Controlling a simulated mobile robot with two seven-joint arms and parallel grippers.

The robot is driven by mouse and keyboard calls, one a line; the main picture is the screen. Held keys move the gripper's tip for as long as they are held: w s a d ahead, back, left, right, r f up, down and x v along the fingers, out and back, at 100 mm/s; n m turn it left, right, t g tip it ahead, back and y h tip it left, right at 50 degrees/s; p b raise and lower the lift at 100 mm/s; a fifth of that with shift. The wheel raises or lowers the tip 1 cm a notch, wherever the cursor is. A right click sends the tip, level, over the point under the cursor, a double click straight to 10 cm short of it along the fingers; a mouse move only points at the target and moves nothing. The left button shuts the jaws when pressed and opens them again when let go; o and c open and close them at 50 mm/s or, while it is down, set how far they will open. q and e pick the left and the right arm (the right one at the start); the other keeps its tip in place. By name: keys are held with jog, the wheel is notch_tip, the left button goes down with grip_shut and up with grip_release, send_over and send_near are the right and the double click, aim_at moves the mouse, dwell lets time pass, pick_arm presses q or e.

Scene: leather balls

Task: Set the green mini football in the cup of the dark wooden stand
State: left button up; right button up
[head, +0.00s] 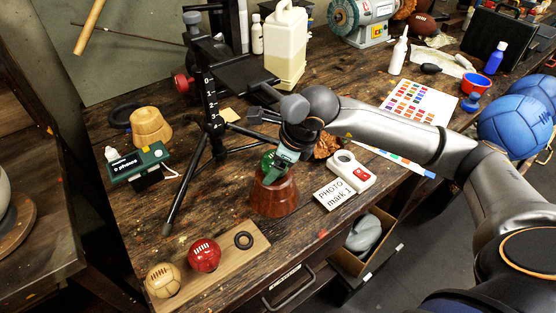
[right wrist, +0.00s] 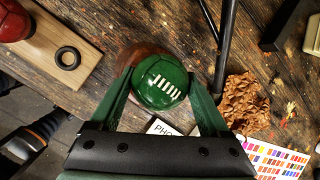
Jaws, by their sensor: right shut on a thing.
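The green mini football (head: 267,160) is between the fingers of my right gripper (head: 275,170), which is shut on it. In the right wrist view the ball (right wrist: 160,85) shows white lacing, with a finger of my right gripper (right wrist: 161,77) on each side. The dark wooden stand (head: 274,199), reddish brown and flared at the base, stands upright on the bench directly below the ball. In the right wrist view a part of the stand (right wrist: 136,52) shows behind the ball. The cup is hidden, so I cannot tell whether the ball touches it. My left gripper is out of view.
A wooden board (head: 225,262) holds a tan ball (head: 163,280), a red ball (head: 204,255) and a black ring (head: 243,240). A "PHOTO mark 1" card (head: 335,194) lies right of the stand. A black tripod (head: 214,125) stands close behind left. Crumpled brown paper (right wrist: 243,100) lies nearby.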

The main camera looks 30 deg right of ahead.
jog(key=shift+a, duration=0.2)
jog(key=shift+f, duration=0.1)
jog(key=o, duration=1.3)
jog(key=shift+d, duration=0.1)
